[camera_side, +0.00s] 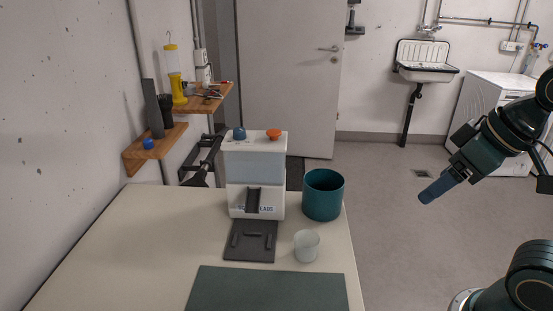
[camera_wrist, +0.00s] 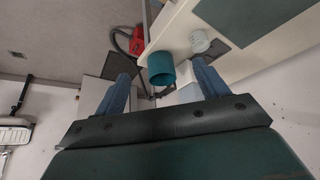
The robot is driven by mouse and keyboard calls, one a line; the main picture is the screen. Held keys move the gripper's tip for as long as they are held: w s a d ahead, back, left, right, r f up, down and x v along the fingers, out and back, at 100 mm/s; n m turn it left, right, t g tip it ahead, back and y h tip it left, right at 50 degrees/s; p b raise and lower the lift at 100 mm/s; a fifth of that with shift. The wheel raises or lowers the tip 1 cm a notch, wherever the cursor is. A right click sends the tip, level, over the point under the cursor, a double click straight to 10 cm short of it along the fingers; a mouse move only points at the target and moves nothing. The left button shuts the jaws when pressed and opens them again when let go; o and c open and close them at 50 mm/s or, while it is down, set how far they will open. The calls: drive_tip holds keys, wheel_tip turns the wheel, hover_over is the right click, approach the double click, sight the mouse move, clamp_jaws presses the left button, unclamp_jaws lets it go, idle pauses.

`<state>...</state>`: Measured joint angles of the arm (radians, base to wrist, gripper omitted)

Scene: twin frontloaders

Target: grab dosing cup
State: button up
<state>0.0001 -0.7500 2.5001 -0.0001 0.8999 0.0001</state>
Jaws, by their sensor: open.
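The dosing cup appears to be the small whitish, translucent cup (camera_side: 306,246) standing upright on the table, right of a dark tray. It also shows in the wrist view (camera_wrist: 200,41), near the top, right of centre. My gripper (camera_side: 427,195) is up in the air at the right in the side view, beyond the table's right edge and well apart from the cup. In the wrist view its two blue fingers stand wide apart, and the gripper (camera_wrist: 160,72) is open with nothing between the fingertips.
A teal bin (camera_side: 323,194) stands just behind the cup. A white dispenser (camera_side: 255,165) with blue and orange knobs stands left of the bin, with the dark tray (camera_side: 249,241) before it. A dark green mat (camera_side: 268,289) covers the table front. The table's left part is clear.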

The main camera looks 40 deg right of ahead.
drive_tip(key=w+a+f+n+g+y, duration=0.1)
drive_tip(key=w+a+f+n+g, duration=0.2)
drive_tip(key=w+n, duration=0.6)
drive_tip(key=w+a+f+n+g+y, duration=0.2)
drive_tip(key=w+a+f+n+g, duration=0.1)
drive_tip(key=w+n, duration=0.7)
drive_tip(key=shift+w+a+f+n, duration=0.15)
drive_tip(key=shift+w+a+n, duration=0.15)
drive_tip(key=shift+a+n, duration=0.4)
drive_tip(key=shift+a, duration=0.1)
hover_over(307, 239)
drive_tip(key=s, duration=0.1)
drive_tip(key=shift+d+f+x, duration=0.1)
drive_tip(key=shift+d+x, duration=0.2)
drive_tip(key=shift+x, duration=1.05)
drive_tip(key=shift+d+f+x, duration=0.1)
drive_tip(key=shift+d+x, duration=0.2)
drive_tip(key=shift+x, duration=1.05)
drive_tip(key=shift+d+f+x, duration=0.1)
drive_tip(key=shift+d+x, duration=0.2)
drive_tip(key=shift+x, duration=1.05)
drive_tip(key=shift+w, duration=0.1)
drive_tip(key=shift+x, duration=2.55)
